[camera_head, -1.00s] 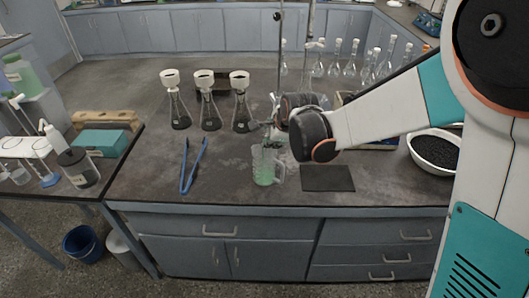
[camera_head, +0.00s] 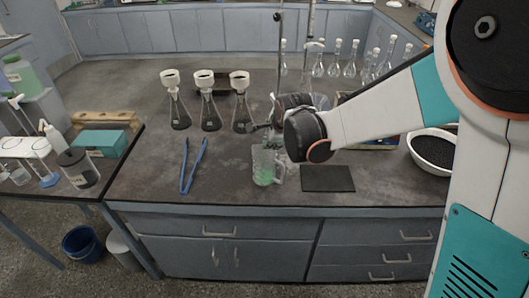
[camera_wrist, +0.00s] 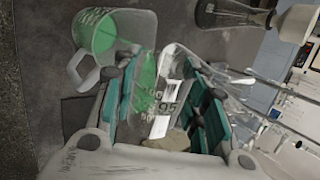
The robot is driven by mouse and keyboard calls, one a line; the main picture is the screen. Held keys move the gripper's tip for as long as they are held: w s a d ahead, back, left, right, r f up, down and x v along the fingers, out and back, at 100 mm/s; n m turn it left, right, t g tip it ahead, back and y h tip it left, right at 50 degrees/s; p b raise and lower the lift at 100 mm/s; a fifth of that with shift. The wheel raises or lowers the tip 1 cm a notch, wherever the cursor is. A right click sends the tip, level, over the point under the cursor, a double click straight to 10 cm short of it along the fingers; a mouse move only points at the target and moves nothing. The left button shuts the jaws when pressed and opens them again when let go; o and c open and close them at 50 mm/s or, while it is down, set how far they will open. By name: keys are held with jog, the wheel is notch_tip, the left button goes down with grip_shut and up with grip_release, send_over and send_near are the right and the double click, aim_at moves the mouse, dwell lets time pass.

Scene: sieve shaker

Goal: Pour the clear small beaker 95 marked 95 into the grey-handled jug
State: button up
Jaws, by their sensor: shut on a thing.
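The grey-handled jug (camera_head: 264,169) stands upright on the bench with green contents low inside. In the wrist view the jug (camera_wrist: 98,38) is at upper left, its handle facing the gripper. My gripper (camera_head: 272,139) is above and just behind the jug. In the wrist view my gripper (camera_wrist: 165,100) is shut on the clear small beaker (camera_wrist: 163,122), whose label reads 95. The beaker is tilted, with its mouth toward the jug. Green shows at the beaker's mouth and up to the jug's rim; I cannot tell clearly whether it is a stream. The fingers hide part of the beaker.
Blue tongs (camera_head: 193,165) lie left of the jug and a dark mat (camera_head: 327,178) lies to its right. Several flasks with funnels (camera_head: 208,105) stand behind to the left. A metal stand rod (camera_head: 279,70) rises behind the gripper. A white bowl (camera_head: 432,153) is at right.

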jog(key=shift+a+r+h, duration=0.15)
jog(key=shift+r+h, duration=0.05)
jog(key=shift+h, duration=0.4)
dwell(1.2)
jog(key=shift+d+f+y, duration=0.25)
jog(key=shift+d+y, duration=0.05)
jog(key=shift+y, duration=0.4)
jog(key=shift+r+m+y, duration=0.3)
jog(key=shift+r+y, duration=0.3)
jog(key=shift+y, duration=0.1)
jog(key=shift+a+f, duration=0.15)
jog(key=shift+y, duration=0.3)
